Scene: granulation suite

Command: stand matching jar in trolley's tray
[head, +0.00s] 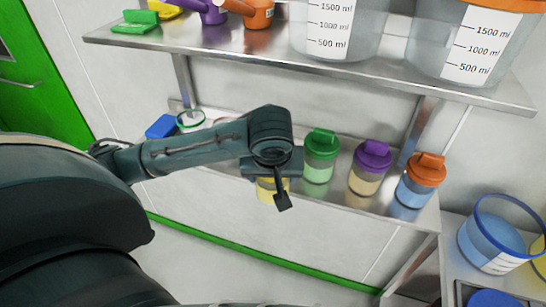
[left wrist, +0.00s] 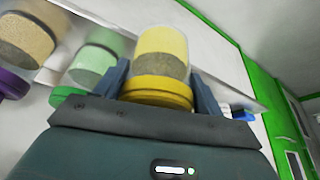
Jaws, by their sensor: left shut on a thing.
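In the head view my left gripper (head: 274,184) covers most of this jar (head: 266,190), in front of the lower shelf. On that shelf stand a green-lidded jar (head: 320,160), a purple-lidded jar (head: 369,170) and an orange-lidded jar (head: 417,184), all upright. I cannot make out the trolley's tray for certain. My right gripper is not in view.
An upper steel shelf (head: 290,62) with large graduated vessels (head: 335,25) overhangs the lower shelf (head: 340,192). A blue-rimmed container (head: 493,238) stands on a grey surface at the lower right. A green door (head: 38,65) is at the left.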

